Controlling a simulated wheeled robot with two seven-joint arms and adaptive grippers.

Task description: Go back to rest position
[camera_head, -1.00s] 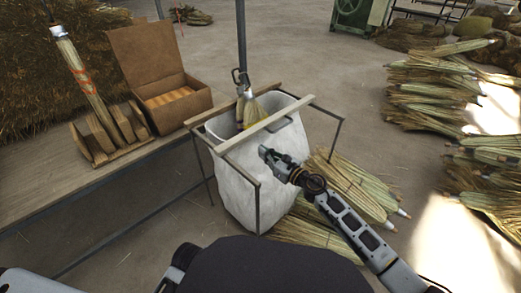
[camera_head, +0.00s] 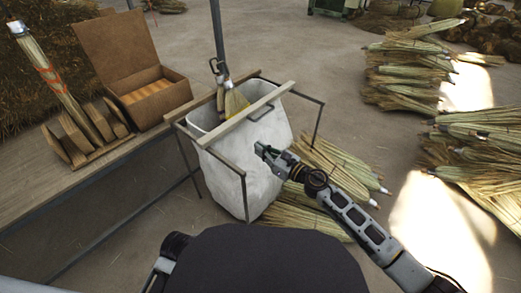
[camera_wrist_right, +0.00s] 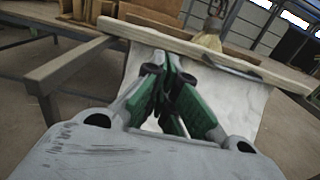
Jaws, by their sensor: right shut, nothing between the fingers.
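My right gripper (camera_head: 268,152) is shut and empty, in front of the white bag (camera_head: 240,180) that hangs in a metal frame. In the right wrist view its green fingers (camera_wrist_right: 172,85) are together, with the white bag behind them and the wooden bar (camera_wrist_right: 200,50) just beyond. A broom head (camera_head: 234,100) hangs at a dark pole over the bag's opening; it also shows in the right wrist view (camera_wrist_right: 209,38).
A wooden table (camera_head: 100,180) at the left holds an open brown box (camera_head: 150,100) and a wooden rack with an upright bound broom (camera_head: 50,75). Straw bundles (camera_head: 325,165) lie on the floor right of the bag, with stacked bundles (camera_head: 410,75) farther right. Open floor lies between.

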